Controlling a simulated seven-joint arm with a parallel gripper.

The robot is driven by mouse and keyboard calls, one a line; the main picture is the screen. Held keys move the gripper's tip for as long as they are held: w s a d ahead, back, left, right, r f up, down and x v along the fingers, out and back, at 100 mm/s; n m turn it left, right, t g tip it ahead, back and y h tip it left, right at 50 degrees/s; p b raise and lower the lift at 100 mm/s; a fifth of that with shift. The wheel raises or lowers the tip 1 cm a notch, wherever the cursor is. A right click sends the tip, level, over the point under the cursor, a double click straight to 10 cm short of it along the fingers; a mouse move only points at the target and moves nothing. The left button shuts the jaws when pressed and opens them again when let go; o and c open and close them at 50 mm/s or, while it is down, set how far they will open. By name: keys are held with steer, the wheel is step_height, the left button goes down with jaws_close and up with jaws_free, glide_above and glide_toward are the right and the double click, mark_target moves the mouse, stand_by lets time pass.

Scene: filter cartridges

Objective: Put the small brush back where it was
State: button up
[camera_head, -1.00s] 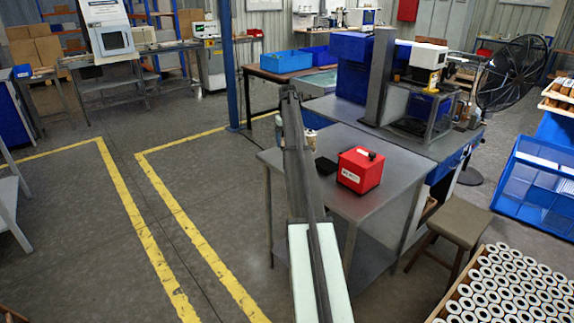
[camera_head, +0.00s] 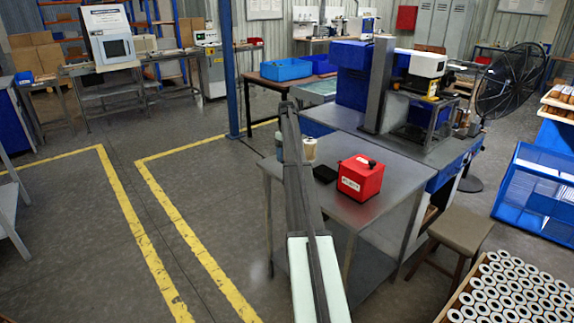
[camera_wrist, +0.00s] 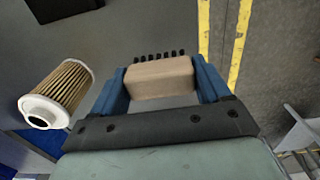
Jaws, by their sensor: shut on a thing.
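The small brush (camera_wrist: 160,80) has a beige block body and a row of short black bristles pointing away from me in the wrist view. My gripper (camera_wrist: 160,72) is shut on it, with a blue finger against each end of the block. Grey table surface and floor show beyond the brush. In the head view my arm runs up the middle, over the left part of the grey metal table (camera_head: 372,205), and hides the brush. I cannot tell the brush's height above the table.
A pleated filter cartridge (camera_wrist: 60,92) is just left of my gripper; it also shows on the table (camera_head: 310,148). A flat black pad (camera_head: 325,173) and a red box (camera_head: 361,177) with a black knob are to the right. Yellow floor lines pass left of the table.

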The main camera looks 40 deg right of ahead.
steer(key=shift+f, duration=2.45)
steer(key=shift+f, duration=0.1)
steer(key=o, duration=1)
step_height(320, 180, up, 12)
steer(key=shift+r, duration=0.1)
